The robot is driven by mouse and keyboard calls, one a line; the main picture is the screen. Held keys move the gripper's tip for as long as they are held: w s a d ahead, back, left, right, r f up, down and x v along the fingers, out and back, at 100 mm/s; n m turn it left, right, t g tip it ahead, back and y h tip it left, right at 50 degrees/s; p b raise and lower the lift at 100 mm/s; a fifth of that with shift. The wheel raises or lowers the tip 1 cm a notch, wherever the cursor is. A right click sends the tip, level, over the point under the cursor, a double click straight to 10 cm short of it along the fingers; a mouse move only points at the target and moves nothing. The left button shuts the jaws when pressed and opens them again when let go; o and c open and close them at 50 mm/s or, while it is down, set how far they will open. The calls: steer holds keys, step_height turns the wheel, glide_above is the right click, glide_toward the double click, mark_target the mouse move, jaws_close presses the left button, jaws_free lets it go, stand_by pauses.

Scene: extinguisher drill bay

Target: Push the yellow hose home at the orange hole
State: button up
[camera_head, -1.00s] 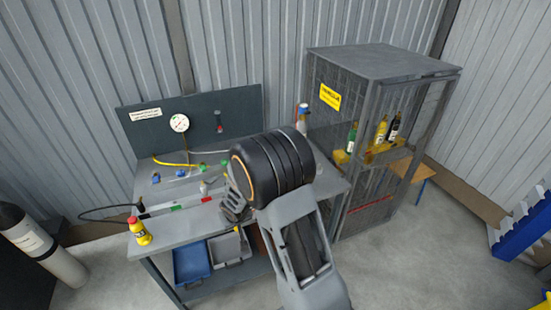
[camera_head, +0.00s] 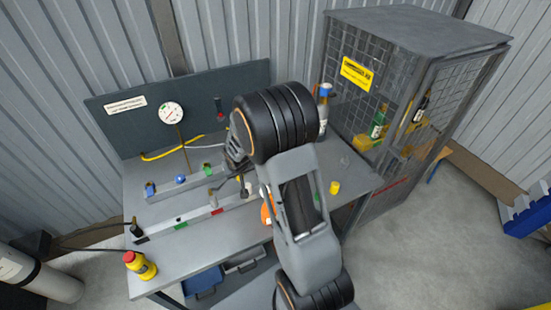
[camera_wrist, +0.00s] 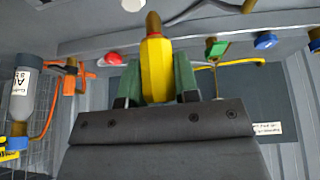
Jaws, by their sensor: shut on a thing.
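My gripper (camera_wrist: 155,78) is shut on a yellow hose end (camera_wrist: 155,72) with a brown tip, between two green fingers. In the head view my gripper (camera_head: 243,180) is over the bench's coloured fittings, partly hidden by my wrist. A yellow hose line (camera_head: 172,152) lies at the back of the bench; I cannot see whether it joins the held end. The wrist view is upside down. It shows an orange fitting (camera_wrist: 88,72) to the left of the held end. I cannot make out a hole in it, and the tip is apart from it.
A yellow cap (camera_head: 335,187) lies at right. A mesh cage (camera_head: 390,110) stands beyond. The front bench is mostly clear.

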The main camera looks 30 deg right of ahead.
steer(key=shift+s+d+f+m+h+b, duration=0.35)
steer(key=shift+d+f+m+b, duration=0.6)
steer(key=shift+d+b, duration=1.3)
steer(key=shift+s+d+f+m+h+b, duration=0.35)
steer(key=shift+d+f+m+b, duration=0.55)
steer(key=shift+d, duration=2.5)
steer(key=shift+s+d+f+m+h+b, duration=0.2)
steer(key=shift+d+f+m+h+b, duration=0.35)
steer(key=shift+d+f+b, duration=1.6)
steer(key=shift+d+r, duration=0.65)
steer(key=shift+r, duration=0.1)
steer(key=shift+f+b, duration=0.3)
steer(key=shift+b, duration=0.15)
steer(key=shift+f+b, duration=0.95)
steer(key=shift+b, duration=0.05)
steer(key=shift+s+f+b, duration=0.1)
steer(key=shift+f+b, duration=0.65)
steer(key=shift+b, duration=0.15)
steer(key=o, duration=1)
